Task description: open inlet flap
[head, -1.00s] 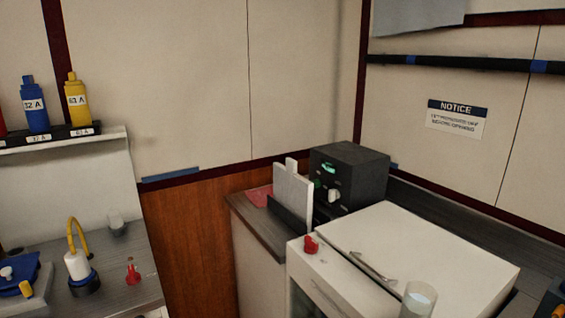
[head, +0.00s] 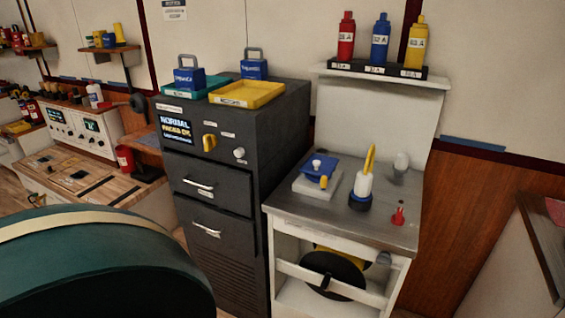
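I cannot tell for sure which part is the inlet flap. On the grey metal bench top (head: 330,215) a blue plate (head: 319,166) with a white knob and a yellow tab (head: 323,183) sits on a pale block (head: 306,187). Beside it stands a white cylinder (head: 363,187) with a dark blue base and a yellow upright piece (head: 370,159). A small red part (head: 398,216) is at the bench's right side. Neither of my grippers is in view.
A dark cabinet (head: 279,138) with drawers stands left of the bench, bearing a yellow tray (head: 246,101). Red, blue and yellow bottles (head: 416,45) stand on a shelf above. A large teal rounded shape (head: 110,270) blocks the lower left. A wooden-topped counter (head: 88,185) is farther left.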

